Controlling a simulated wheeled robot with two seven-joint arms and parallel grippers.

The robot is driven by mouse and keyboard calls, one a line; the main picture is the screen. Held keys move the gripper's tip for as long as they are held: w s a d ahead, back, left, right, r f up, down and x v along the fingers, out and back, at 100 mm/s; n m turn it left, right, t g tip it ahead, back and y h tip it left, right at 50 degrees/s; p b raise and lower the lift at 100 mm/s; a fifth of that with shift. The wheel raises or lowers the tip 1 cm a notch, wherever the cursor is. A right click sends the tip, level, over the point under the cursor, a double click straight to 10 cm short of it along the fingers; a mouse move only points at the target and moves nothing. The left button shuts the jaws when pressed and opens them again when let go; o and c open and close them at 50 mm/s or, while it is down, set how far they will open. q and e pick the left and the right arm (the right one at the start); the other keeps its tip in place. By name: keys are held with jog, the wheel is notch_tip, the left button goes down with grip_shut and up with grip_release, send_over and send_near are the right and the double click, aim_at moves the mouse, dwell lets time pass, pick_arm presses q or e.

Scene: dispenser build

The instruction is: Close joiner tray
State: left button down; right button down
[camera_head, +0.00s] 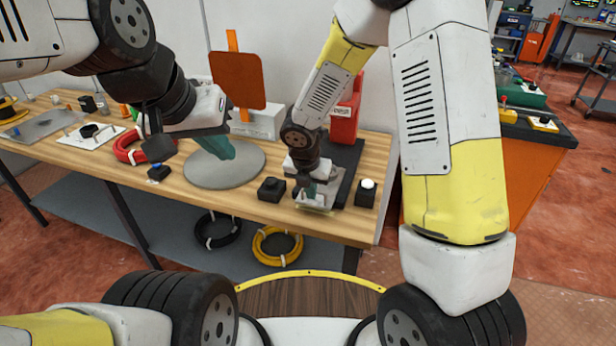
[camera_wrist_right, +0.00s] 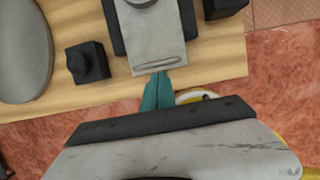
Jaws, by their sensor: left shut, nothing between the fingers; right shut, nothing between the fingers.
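The joiner is a red machine (camera_head: 345,118) on a dark base (camera_head: 346,158) at the right end of the wooden workbench. Its pale metal tray (camera_head: 318,203) juts out from the front of the base; the right wrist view shows the tray (camera_wrist_right: 157,50) with a slot near its front edge. My right gripper (camera_head: 308,191) is shut and empty at the tray's front. In the right wrist view its teal fingertips (camera_wrist_right: 158,76) are at the front edge; whether they touch it I cannot tell. My left gripper (camera_head: 229,153) is shut and empty above a grey disc.
The round grey disc (camera_head: 222,171) lies left of the joiner. A black button box (camera_head: 271,189) and a white-topped one (camera_head: 366,195) flank the tray. An orange panel (camera_head: 238,80) stands behind. Yellow (camera_head: 277,246) and black (camera_head: 217,231) coils lie on the lower shelf.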

jog(key=shift+w+d, duration=0.1)
jog(key=shift+w, duration=0.15)
jog(key=w+d, duration=0.1)
jog(key=w, duration=0.3)
jog(key=w+d, duration=0.2)
jog(key=w, duration=0.3)
jog(key=w+d, duration=0.1)
jog(key=w, duration=0.4)
jog(key=shift+d, duration=0.3)
jog(key=shift+w+d, duration=0.25)
jog(key=shift+w, duration=0.5)
jog(key=shift+r, duration=0.1)
